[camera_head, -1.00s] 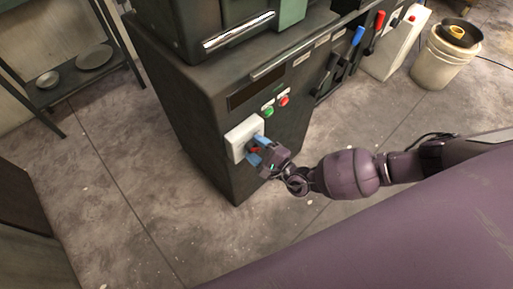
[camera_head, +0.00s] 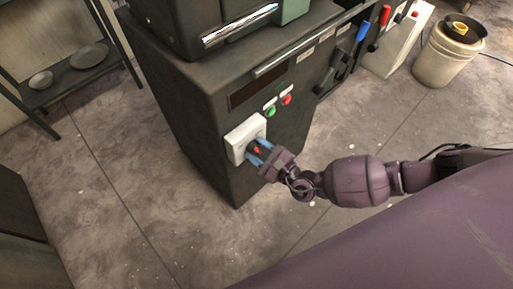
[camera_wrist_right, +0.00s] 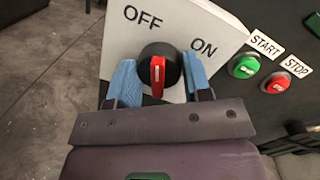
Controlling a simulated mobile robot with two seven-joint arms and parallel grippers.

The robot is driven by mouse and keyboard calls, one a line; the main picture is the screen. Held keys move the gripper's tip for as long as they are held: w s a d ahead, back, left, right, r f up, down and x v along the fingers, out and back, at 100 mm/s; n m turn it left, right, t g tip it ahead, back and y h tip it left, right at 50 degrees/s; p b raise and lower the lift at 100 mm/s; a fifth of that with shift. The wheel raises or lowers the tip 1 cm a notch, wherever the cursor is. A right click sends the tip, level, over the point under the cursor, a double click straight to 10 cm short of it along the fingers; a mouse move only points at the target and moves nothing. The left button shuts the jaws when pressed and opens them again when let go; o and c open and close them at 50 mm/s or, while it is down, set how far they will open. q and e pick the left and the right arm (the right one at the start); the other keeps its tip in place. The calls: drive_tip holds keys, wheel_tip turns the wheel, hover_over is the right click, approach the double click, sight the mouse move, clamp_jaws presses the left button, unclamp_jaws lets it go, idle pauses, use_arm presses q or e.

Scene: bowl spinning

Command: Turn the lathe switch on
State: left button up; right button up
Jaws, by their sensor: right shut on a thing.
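The lathe switch is a round black knob with a red bar (camera_wrist_right: 157,75), on a white box (camera_head: 242,137) on the front of the dark lathe cabinet (camera_head: 185,120). In the right wrist view the box's white face (camera_wrist_right: 180,25) reads OFF at left and ON at right. The red bar stands about upright in that view, its top between the two words. My right gripper (camera_head: 258,151) has its blue fingers on either side of the knob and is shut on it; it also shows in the right wrist view (camera_wrist_right: 160,78). My left gripper is not in view.
A green START button (camera_head: 270,111) and a red STOP button (camera_head: 286,99) sit just above and right of the switch box. Blue (camera_head: 361,31) and red levers (camera_head: 384,15) are farther right. A pale bucket (camera_head: 446,58) stands at upper right.

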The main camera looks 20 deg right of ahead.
drive_tip(key=m+b, duration=0.1)
drive_tip(key=m, duration=0.2)
drive_tip(key=shift+s+f+b, duration=0.15)
drive_tip(key=shift+f+b, duration=0.2)
drive_tip(key=shift+f, duration=0.05)
drive_tip(key=m+b, duration=0.1)
drive_tip(key=m, duration=0.2)
drive_tip(key=shift+t+b, duration=0.3)
drive_tip(key=shift+b, duration=0.05)
drive_tip(key=m+b, duration=0.1)
drive_tip(key=m, duration=0.2)
drive_tip(key=shift+h+b, duration=0.4)
drive_tip(key=m+t+b, duration=0.1)
drive_tip(key=m+b, duration=0.1)
drive_tip(key=m, duration=0.2)
drive_tip(key=shift+r+h, duration=0.1)
drive_tip(key=shift+h, duration=0.2)
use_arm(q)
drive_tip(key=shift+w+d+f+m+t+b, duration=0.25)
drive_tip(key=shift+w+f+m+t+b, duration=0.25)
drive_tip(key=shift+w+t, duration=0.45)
use_arm(e)
drive_tip(key=shift+r+m, duration=0.15)
drive_tip(key=shift+m, duration=0.85)
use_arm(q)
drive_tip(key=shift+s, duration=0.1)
use_arm(e)
drive_tip(key=shift+r, duration=0.1)
drive_tip(key=o, duration=0.9)
